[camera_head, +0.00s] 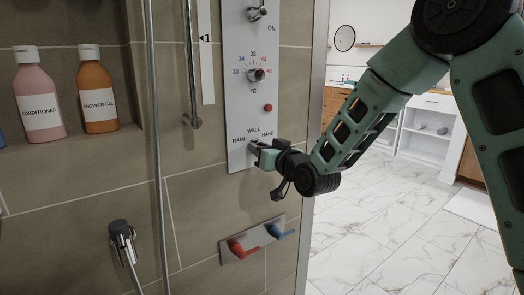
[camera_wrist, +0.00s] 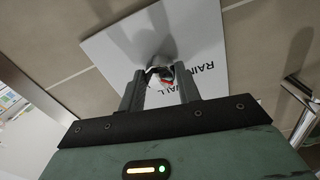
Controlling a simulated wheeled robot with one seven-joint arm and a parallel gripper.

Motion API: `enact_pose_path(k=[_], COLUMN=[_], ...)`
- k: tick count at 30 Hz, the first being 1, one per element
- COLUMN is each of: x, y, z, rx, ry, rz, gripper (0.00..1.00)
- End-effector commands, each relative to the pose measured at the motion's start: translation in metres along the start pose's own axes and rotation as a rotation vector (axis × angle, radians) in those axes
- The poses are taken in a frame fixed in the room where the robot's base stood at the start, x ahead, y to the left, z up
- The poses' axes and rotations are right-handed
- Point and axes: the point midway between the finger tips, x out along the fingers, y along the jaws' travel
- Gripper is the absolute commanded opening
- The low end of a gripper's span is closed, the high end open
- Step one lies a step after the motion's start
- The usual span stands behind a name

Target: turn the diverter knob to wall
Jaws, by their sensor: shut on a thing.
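The diverter knob is at the bottom of the white shower panel (camera_head: 237,110), below the label WALL, with RAIN to its left and HAND to its right. In the wrist view the diverter knob (camera_wrist: 158,70) is a chrome shape with a small red mark, between the fingers. My gripper (camera_head: 259,150) reaches the panel from the right and is shut on the knob; it also shows in the wrist view (camera_wrist: 160,88). The fingers cover most of the knob, so I cannot tell which label it points to.
Above are the temperature dial (camera_head: 256,75), a red button (camera_head: 268,108) and a top knob (camera_head: 256,13). Below is a plate with a red lever (camera_head: 240,250) and a blue lever (camera_head: 281,232). A hand shower (camera_head: 121,236) hangs at left. Bottles of conditioner (camera_head: 39,98) and shower gel (camera_head: 97,92) stand in a niche.

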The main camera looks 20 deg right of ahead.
Motion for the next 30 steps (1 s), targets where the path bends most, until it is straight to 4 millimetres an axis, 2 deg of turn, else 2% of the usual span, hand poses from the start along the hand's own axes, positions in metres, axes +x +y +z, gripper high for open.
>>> enact_pose_path(k=[18,30], x=[-0.0002,-0.0002], y=[0.0007,0.0008], z=[-0.0012,-0.0011], rx=[0.560,0.767], ry=[-0.022,-0.030], rz=[0.000,0.000], gripper=[0.10,0.10])
